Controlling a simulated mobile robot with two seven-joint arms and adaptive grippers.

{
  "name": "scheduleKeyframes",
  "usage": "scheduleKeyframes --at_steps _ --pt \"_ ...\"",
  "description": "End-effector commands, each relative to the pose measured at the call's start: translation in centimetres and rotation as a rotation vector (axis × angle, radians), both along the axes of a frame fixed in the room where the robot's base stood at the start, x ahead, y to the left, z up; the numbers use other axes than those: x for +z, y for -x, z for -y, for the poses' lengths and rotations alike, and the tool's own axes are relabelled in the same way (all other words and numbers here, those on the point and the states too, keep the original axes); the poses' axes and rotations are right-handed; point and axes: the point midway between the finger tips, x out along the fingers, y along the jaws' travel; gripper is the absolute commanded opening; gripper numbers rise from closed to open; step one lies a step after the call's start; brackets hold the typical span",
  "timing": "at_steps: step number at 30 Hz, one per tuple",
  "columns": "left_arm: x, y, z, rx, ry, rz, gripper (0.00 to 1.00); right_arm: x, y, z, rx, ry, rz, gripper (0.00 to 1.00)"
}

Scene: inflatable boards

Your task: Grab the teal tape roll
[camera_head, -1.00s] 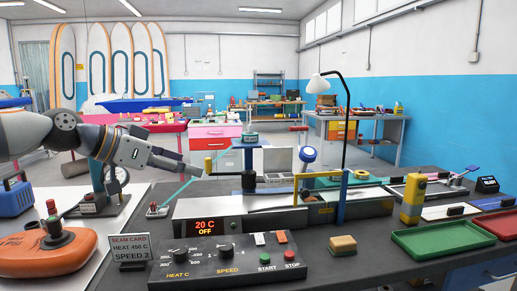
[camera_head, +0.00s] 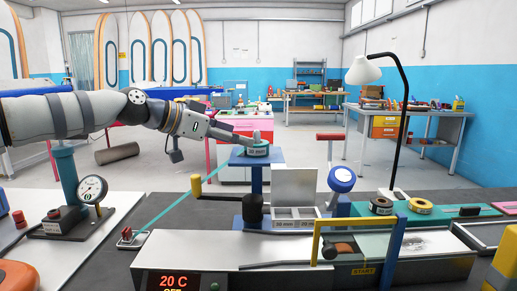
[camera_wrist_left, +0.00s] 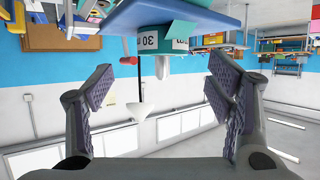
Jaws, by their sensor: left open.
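The teal tape roll (camera_head: 257,150) sits on top of a blue stand (camera_head: 256,178) in the head view, with a strip of teal tape running down to the left from it. It also shows upside down in the left wrist view (camera_wrist_left: 178,44), with a "30" label on its side. My left gripper (camera_head: 246,138) is open at the roll's left side, at about its height. In the left wrist view the open fingers (camera_wrist_left: 160,84) stand on both sides of the picture, with the roll ahead between them. I cannot tell whether a finger touches it. My right gripper is not in view.
A machine with a display (camera_head: 173,281) stands in front, with a yellow frame (camera_head: 316,240) and a blue round head (camera_head: 342,179) to the right of the stand. A pressure gauge (camera_head: 92,189) stands at left.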

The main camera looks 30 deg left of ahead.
Motion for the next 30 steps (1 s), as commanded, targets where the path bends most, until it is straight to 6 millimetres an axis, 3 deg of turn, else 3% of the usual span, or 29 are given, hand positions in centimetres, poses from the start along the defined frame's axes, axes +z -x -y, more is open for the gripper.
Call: scheduleKeyframes --at_steps 3,7,15,22,30 --pt "-2.0 -2.1 0.9 -0.002 -0.002 -0.015 0.74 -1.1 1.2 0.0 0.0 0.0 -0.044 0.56" --pt "-2.7 -3.9 1.8 0.0 -0.001 -0.011 0.74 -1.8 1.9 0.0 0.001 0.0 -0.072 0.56" --pt "-2.0 -4.3 2.2 0.0 0.001 0.001 0.74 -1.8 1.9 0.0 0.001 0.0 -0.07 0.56" --pt "-2.0 -4.2 2.2 0.0 0.001 0.001 0.24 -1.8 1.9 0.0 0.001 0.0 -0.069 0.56" --pt "-2.0 -4.2 2.2 0.0 0.001 0.001 0.21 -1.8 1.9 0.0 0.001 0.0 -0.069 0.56"
